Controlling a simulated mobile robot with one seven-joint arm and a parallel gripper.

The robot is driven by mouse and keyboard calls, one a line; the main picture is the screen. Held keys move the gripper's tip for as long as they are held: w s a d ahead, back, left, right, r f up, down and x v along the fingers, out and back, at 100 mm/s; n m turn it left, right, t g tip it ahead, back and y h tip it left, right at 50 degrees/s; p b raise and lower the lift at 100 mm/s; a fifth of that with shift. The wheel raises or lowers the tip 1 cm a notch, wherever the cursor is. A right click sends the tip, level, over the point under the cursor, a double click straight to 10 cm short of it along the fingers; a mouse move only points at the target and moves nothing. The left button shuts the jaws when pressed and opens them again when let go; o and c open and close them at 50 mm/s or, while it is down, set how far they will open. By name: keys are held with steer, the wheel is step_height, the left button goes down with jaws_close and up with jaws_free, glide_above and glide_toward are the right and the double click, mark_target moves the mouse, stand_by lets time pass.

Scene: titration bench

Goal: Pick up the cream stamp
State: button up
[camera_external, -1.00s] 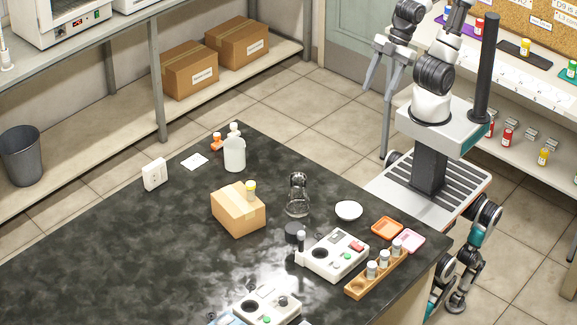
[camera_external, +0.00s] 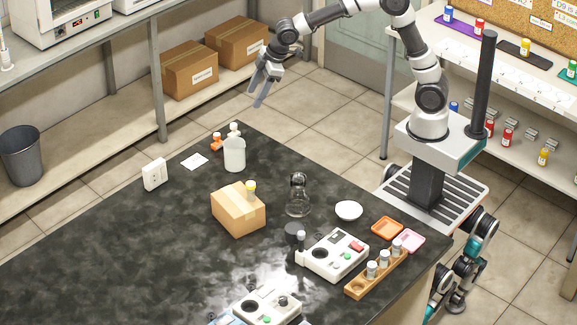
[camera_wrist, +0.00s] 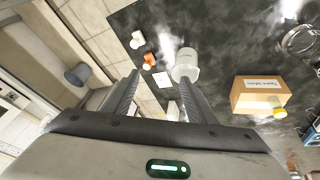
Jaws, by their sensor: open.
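The cream stamp (camera_external: 234,130) appears to be the small pale handled piece at the far corner of the dark bench. It stands beside a similar orange stamp (camera_external: 217,142) and behind a white beaker (camera_external: 234,155). In the wrist view the cream stamp (camera_wrist: 137,40) is beyond the left fingertip, with the orange stamp (camera_wrist: 149,61) close by. My gripper (camera_external: 255,98) is open and empty, in the air beyond the bench's far edge and above the stamps. Its fingers also show in the wrist view (camera_wrist: 158,80), apart from both stamps.
A white card (camera_external: 194,161) and a white socket box (camera_external: 154,174) lie left of the beaker. A cardboard box (camera_external: 238,212) with a yellow-capped vial (camera_external: 250,189) and a glass flask (camera_external: 298,197) stand nearer. The bench's left part is clear.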

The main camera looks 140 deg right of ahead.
steer(key=s+d+f+m, duration=0.35)
steer(key=s+d, duration=0.25)
steer(key=d, duration=0.2)
glide_toward(234, 125)
steer(key=x, duration=0.3)
steer(key=s+x, duration=0.1)
steer(key=x, duration=0.1)
steer(key=shift+d+f, duration=0.2)
steer(key=shift+d, duration=0.05)
steer(key=shift+w+x, duration=0.2)
steer(key=shift+x, duration=1.15)
steer(key=shift+w+x, duration=0.25)
steer(key=shift+x, duration=1.15)
steer(key=shift+a+r, duration=0.1)
steer(key=shift+a, duration=0.1)
jaws_close()
